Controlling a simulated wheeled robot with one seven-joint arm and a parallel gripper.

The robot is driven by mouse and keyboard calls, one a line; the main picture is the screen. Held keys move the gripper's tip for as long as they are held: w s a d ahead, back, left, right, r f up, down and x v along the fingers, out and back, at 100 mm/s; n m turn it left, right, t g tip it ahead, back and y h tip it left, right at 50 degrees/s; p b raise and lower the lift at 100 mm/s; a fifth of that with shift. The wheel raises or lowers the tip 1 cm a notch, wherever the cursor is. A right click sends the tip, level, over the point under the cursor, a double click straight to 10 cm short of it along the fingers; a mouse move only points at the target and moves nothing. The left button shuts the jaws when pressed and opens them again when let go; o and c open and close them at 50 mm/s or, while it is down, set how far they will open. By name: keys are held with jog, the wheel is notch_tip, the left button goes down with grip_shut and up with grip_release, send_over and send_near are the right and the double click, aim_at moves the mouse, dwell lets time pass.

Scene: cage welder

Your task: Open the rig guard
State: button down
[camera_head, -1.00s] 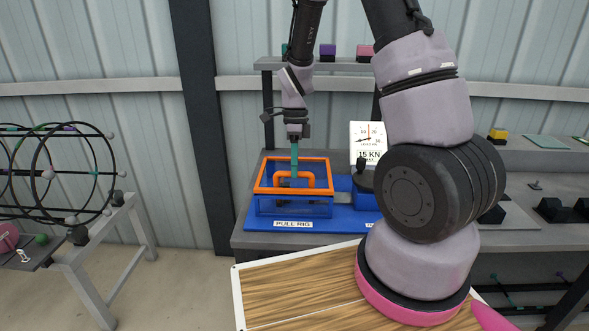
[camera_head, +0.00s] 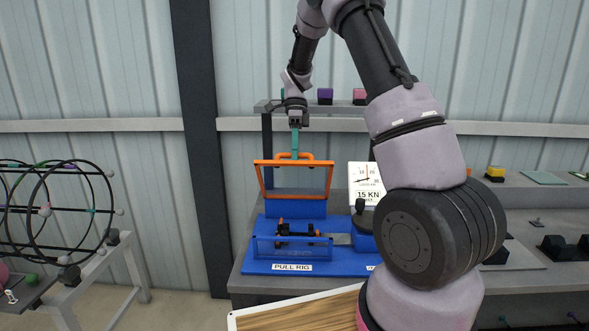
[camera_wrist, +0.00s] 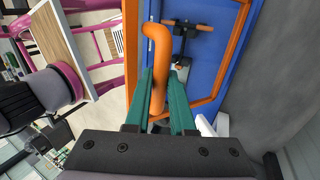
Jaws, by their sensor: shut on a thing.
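The rig guard (camera_head: 262,183) is an orange frame on the blue pull rig (camera_head: 258,266). It stands raised and tilted up at the back of the rig, with its orange handle (camera_head: 305,162) near the top. My gripper (camera_head: 294,152) has teal fingers and is shut on that handle. In the wrist view the gripper (camera_wrist: 165,100) has its fingers on either side of the orange handle (camera_wrist: 158,45). Inside the rig a small dark clamp with orange parts (camera_head: 296,230) lies uncovered behind the low blue front wall.
A shelf (camera_head: 340,108) with small coloured blocks is behind. A rack of black hoops (camera_head: 60,210) stands at the left. My arm fills the right of the head view.

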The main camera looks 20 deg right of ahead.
jog(key=shift+w+d+r, duration=0.15)
jog(key=shift+w+d, duration=0.15)
jog(key=shift+w, duration=0.55)
jog(key=shift+w+d+r, duration=0.15)
jog(key=shift+w+d, duration=0.2)
jog(key=shift+w, duration=0.5)
jog(key=shift+w+d+r, duration=0.15)
jog(key=shift+w+d, duration=0.15)
jog(key=shift+w, duration=0.55)
jog(key=c, duration=1)
grip_release()
jog(key=shift+w, duration=0.1)
jog(key=shift+r, duration=0.1)
jog(key=v, duration=1)
jog(key=shift+w+r, duration=0.15)
jog(key=shift+r, duration=0.15)
